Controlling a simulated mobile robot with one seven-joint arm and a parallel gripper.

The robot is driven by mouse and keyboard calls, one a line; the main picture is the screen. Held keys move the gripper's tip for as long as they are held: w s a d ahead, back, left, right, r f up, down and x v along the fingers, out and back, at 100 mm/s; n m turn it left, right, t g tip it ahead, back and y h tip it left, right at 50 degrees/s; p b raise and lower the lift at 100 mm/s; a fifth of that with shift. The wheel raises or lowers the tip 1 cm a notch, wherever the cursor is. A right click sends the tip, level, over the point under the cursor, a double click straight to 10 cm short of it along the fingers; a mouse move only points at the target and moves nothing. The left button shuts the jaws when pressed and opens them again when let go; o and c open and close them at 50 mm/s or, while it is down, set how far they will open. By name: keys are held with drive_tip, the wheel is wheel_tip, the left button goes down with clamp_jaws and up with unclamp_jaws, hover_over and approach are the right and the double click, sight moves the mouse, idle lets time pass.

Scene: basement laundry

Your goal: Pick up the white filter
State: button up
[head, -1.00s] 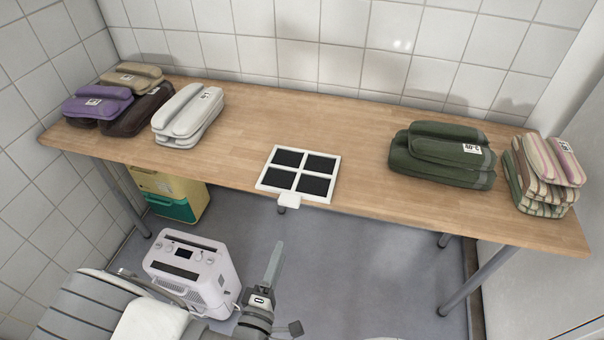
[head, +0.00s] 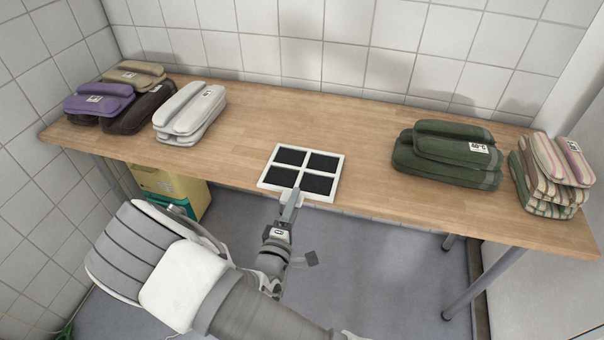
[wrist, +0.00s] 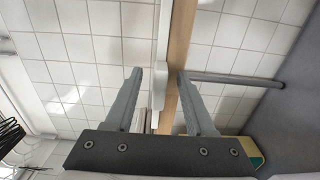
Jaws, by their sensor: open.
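The white filter (head: 263,180), a flat white frame with four dark panels, lies on the wooden table at its front edge. My gripper (head: 291,198) is at the front of the filter, by its small tab, and covers most of the tab in the head view. In the wrist view my gripper (wrist: 159,78) is open, with the white tab (wrist: 158,99) of the filter between its fingers and a gap on each side. The filter (wrist: 164,35) shows edge-on there, beside the wooden edge.
The wooden table (head: 365,180) is bare around the filter. Folded white (head: 188,112), purple (head: 98,100) and brown textiles are at left; green (head: 445,155) and striped ones (head: 550,180) at right. A yellow and teal box (head: 172,185) stands below. The tiled wall is behind.

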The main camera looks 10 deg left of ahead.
drive_tip(key=shift+w, duration=0.2)
clamp_jaws()
idle(0.5)
